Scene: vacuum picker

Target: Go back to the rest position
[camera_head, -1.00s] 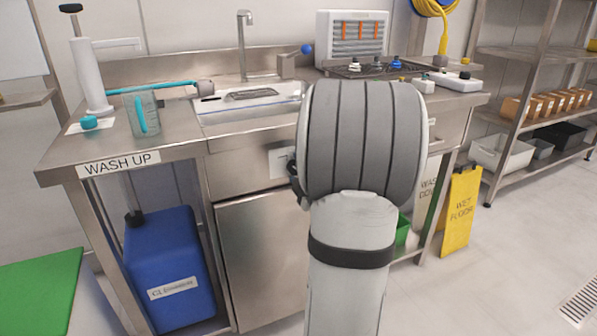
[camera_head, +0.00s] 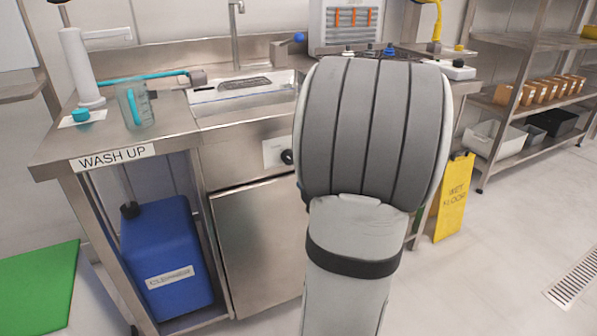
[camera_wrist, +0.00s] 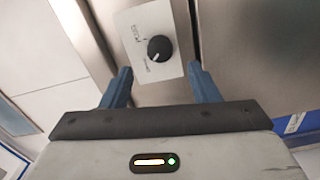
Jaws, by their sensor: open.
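My gripper (camera_wrist: 160,88) shows in the wrist view with its two blue-grey fingers apart and nothing between them. Beyond the fingertips is a white plate with a black rotary knob (camera_wrist: 159,48) on a steel front. In the head view my own grey arm fills the middle and hides my gripper. The same knob (camera_head: 287,157) shows just left of my arm, on the front of the steel wash-up counter (camera_head: 165,145).
The counter bears a sink (camera_head: 245,95), a measuring jug (camera_head: 134,105) and a white pump dispenser (camera_head: 80,65). A blue canister (camera_head: 165,250) stands below. A yellow wet-floor sign (camera_head: 453,200) and shelves (camera_head: 520,42) are at the right. Floor is clear at lower right.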

